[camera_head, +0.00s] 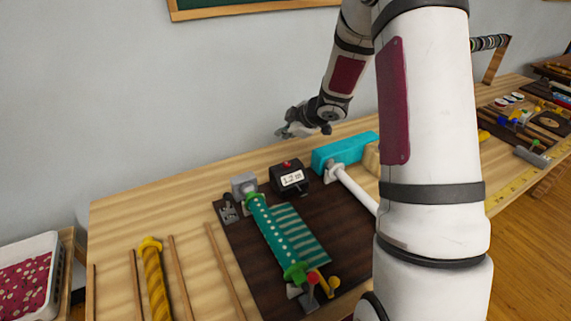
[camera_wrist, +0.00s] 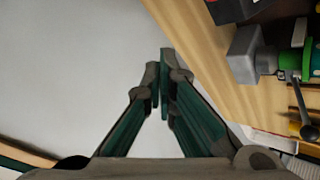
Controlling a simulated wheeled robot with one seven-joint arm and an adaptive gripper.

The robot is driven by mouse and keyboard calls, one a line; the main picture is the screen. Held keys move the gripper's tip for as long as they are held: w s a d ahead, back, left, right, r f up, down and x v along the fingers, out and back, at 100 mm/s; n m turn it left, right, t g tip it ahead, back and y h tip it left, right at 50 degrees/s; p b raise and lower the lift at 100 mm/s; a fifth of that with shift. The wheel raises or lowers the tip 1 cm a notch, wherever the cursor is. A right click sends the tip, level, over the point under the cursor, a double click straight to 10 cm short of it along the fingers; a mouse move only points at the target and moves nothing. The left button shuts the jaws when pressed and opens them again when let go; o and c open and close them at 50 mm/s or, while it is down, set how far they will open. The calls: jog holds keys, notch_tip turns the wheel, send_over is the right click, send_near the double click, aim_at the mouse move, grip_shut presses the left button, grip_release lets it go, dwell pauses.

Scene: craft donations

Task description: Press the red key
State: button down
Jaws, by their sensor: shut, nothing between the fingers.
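The red key (camera_head: 287,163) is a small red button on top of a black box (camera_head: 291,181) with a white display, standing at the back of a dark board. My gripper (camera_head: 281,133) is above and behind the box, apart from it, pointing left towards the wall. In the wrist view my gripper's fingers (camera_wrist: 160,82) are together and empty, in front of the plain wall. Part of a dark box (camera_wrist: 238,8) shows at the top edge of that view; I cannot clearly make out the red key there.
A green roller device (camera_head: 270,222) with a red-knobbed lever (camera_head: 313,278) stands left of the box. A turquoise block (camera_head: 345,150) and a white rod (camera_head: 355,190) are to its right. Yellow twisted rod (camera_head: 154,280) and thin sticks lie left. My arm hides part of the table.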

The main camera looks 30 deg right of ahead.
jog(key=b, duration=0.6)
send_over(285, 164)
notch_tip(285, 164, down, 6)
jog(key=shift+w+a+r, duration=0.1)
jog(key=shift+f+b, duration=0.95)
jog(key=shift+f, duration=0.25)
jog(key=shift+f, duration=0.4)
jog(key=shift+f+b, duration=0.5)
dwell(0.8)
jog(key=shift+r, duration=0.15)
jog(key=shift+r+p, duration=0.8)
jog(key=shift+p, duration=0.3)
notch_tip(285, 164, up, 5)
jog(key=p, duration=0.5)
jog(key=shift+p, duration=0.3)
